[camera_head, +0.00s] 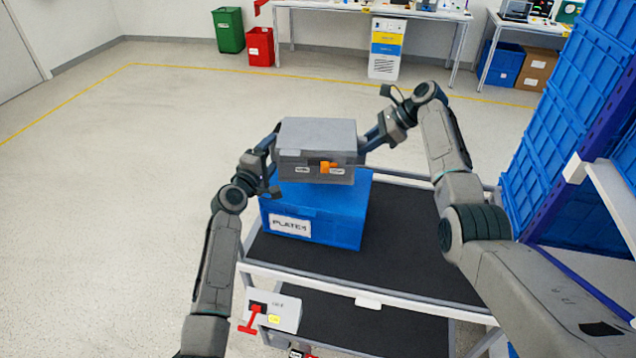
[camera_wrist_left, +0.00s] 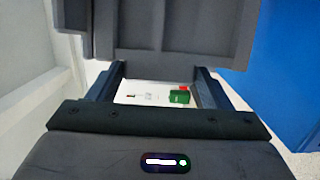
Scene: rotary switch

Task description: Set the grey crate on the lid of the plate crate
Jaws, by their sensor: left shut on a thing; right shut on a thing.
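The grey crate (camera_head: 316,138) has a flat top and an orange latch on its front. It appears level, over the blue plate crate (camera_head: 340,228), which has a white label. A strip of blue lid shows in front of the grey crate; I cannot tell whether the two touch. My left gripper (camera_head: 274,150) is shut on the grey crate's left side, and my right gripper (camera_head: 366,140) is shut on its right side. In the left wrist view the grey crate (camera_wrist_left: 165,35) fills the top, at the fingers (camera_wrist_left: 150,90), with blue (camera_wrist_left: 285,60) at the right.
The plate crate stands on a cart's dark top shelf (camera_head: 400,250), with bare shelf to its right. A box with a red lever (camera_head: 272,312) is on the cart's front. Blue crates (camera_head: 560,130) are stacked at the right. The floor at the left is clear.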

